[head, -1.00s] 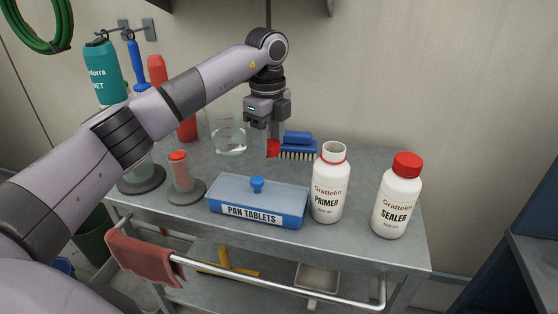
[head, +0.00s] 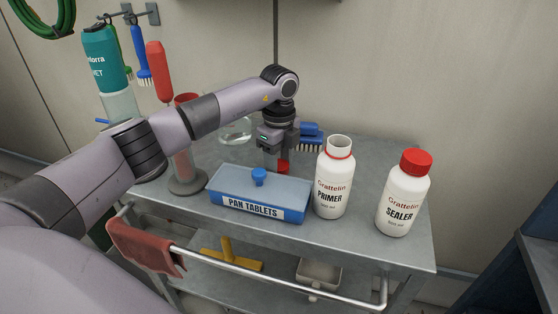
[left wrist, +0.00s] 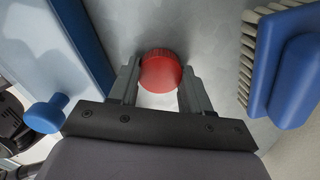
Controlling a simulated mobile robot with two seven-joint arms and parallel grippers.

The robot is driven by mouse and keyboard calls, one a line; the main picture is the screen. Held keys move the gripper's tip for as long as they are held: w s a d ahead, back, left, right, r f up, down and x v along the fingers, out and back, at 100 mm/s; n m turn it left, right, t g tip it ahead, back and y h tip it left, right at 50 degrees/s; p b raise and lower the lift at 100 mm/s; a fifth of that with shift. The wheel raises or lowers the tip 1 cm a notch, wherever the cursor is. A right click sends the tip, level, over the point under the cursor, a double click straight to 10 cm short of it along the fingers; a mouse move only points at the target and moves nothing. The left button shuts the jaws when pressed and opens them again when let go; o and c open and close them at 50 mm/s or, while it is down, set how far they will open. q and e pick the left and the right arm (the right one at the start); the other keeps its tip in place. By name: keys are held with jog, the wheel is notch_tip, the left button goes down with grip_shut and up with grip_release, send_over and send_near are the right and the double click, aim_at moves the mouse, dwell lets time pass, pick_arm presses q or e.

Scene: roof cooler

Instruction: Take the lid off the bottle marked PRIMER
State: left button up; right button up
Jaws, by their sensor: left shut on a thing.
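The white PRIMER bottle (head: 334,184) stands upright on the cart top, its mouth open and only a red ring around its neck. My left gripper (head: 276,163) is behind the blue box, to the left of the bottle and apart from it. It is shut on a red lid (head: 283,167). In the left wrist view the red lid (left wrist: 160,71) sits between the two fingers of my left gripper (left wrist: 158,82), over the grey cart top. I cannot tell whether the lid touches the surface. My right gripper is not in view.
The blue PAN TABLETS box (head: 252,205) stands in front of the gripper. A blue brush (head: 311,134) lies behind it, beside a glass beaker (head: 235,130). The capped SEALER bottle (head: 403,194) stands right of PRIMER. Free cart top (head: 375,160) lies behind the bottles.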

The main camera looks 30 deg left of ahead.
aim_at(279, 164)
pick_arm(q)
jog(key=shift+f, duration=0.15)
jog(key=shift+f, duration=0.1)
jog(key=o, duration=1.2)
notch_tip(279, 164, up, 12)
jog(key=shift+r, duration=0.15)
